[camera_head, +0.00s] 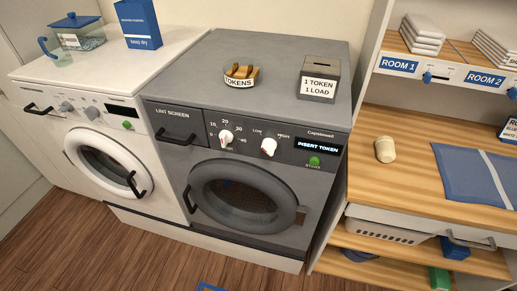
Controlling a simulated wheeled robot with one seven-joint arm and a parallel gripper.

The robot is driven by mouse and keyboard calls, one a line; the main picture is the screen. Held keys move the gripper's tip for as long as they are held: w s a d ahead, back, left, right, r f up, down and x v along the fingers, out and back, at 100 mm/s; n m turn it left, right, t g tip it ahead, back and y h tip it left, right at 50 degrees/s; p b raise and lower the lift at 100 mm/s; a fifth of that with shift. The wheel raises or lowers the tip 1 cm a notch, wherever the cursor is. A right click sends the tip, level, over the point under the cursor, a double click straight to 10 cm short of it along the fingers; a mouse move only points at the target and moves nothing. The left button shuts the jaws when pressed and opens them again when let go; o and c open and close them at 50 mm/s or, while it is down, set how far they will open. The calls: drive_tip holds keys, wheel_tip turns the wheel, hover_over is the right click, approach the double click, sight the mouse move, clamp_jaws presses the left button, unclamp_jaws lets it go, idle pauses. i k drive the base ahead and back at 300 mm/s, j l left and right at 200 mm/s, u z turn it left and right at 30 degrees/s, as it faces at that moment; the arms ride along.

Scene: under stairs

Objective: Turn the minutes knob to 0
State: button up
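The minutes knob (226,137) is a white round knob on the dark front panel of the grey dryer (270,60). Small numbers from 0 to 40 run around it, with 0 at its left, 20 above and 40 at its right. Its pointer is too small to read. A second white knob (268,146), with LOW and HIGH beside it, sits to its right. My gripper is not in view.
The lint screen handle (177,138) is left of the knob. A display (317,147) and green start button (314,161) are at the right. A token tray (241,75) and token box (320,79) stand on top. A white washer (95,115) is at left, wooden shelving (410,190) at right.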

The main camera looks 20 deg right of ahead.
sight(225, 137)
drive_tip(key=i+j+u, duration=0.15)
drive_tip(key=u, duration=0.2)
drive_tip(key=i+j+u, duration=0.1)
drive_tip(key=i+u, duration=0.35)
drive_tip(key=u, duration=0.25)
